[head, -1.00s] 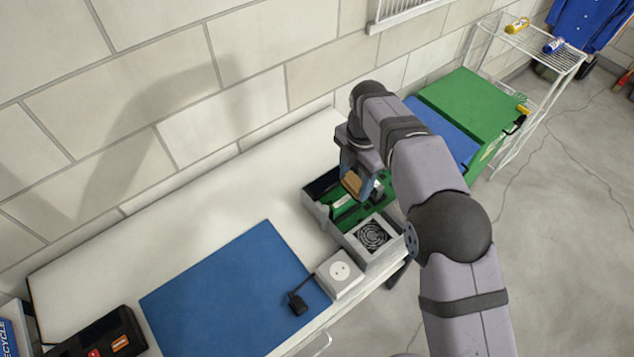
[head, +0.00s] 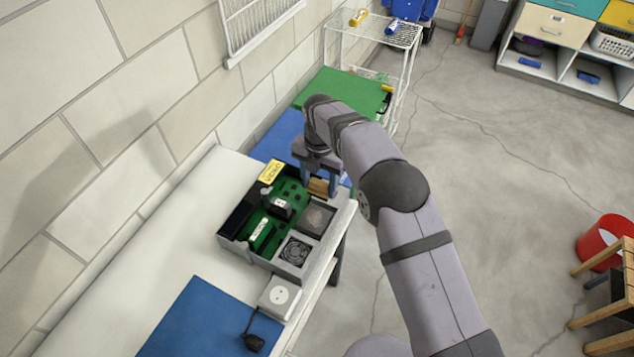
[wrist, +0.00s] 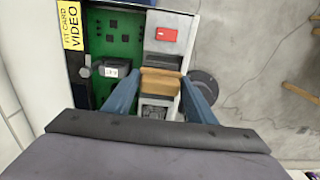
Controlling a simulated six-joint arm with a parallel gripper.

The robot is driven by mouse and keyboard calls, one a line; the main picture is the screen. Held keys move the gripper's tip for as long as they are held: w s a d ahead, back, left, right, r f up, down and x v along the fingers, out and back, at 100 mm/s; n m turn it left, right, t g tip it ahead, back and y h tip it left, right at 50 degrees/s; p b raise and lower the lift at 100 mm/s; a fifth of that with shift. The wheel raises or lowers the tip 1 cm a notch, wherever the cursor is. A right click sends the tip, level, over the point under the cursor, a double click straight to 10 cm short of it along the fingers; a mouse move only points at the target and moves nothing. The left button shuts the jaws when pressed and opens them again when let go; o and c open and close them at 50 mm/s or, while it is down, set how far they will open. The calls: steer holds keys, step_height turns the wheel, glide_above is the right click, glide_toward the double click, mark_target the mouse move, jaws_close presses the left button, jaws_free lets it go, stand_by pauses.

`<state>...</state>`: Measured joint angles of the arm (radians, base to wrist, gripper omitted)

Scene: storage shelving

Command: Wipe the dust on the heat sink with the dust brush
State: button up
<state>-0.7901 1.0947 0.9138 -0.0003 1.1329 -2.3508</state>
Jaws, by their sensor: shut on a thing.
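My gripper (head: 319,188) is shut on the tan dust brush (head: 318,187), over the right side of an open grey case (head: 232,244). In the wrist view the brush (wrist: 160,82) sits between my two blue fingers (wrist: 160,92). A square grey-brown dusty part, which looks like the heat sink (head: 317,219), lies in the case just below the brush in the head view. It also shows, partly covered, in the wrist view (wrist: 155,109). I cannot tell whether the bristles touch anything.
The case holds a green board (head: 290,190), a round fan (head: 295,251) and a yellow video card sign (head: 272,171). A red label or switch (wrist: 166,34) lies ahead of the brush. A white socket (head: 280,296) and blue mat (head: 205,325) are nearby.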

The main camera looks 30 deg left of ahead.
mark_target(317, 197)
step_height(317, 197, down, 6)
steer(key=b, duration=0.4)
steer(key=shift+f, duration=0.25)
steer(key=shift+s+f, duration=0.15)
steer(key=shift+f, duration=0.3)
steer(key=shift+s+r, duration=0.1)
steer(key=shift+s, duration=0.3)
steer(key=shift+c, duration=0.4)
steer(key=shift+s+p, duration=0.8)
steer(key=shift+s, duration=1.9)
steer(key=shift+f, duration=0.2)
steer(key=shift+w+b, duration=0.8)
steer(key=shift+w, duration=2.4)
steer(key=shift+d+r, duration=0.2)
steer(key=shift+d, duration=0.35)
steer(key=shift+s+f+p, duration=0.15)
steer(key=shift+s+p, duration=0.75)
steer(key=shift+s, duration=2.5)
steer(key=shift+w+a+b, duration=0.1)
steer(key=shift+w+b, duration=0.7)
steer(key=shift+w, duration=2.75)
steer(key=shift+s+r+p, duration=0.15)
steer(key=shift+r+p, duration=2.4)
steer(key=shift+r, duration=1.65)
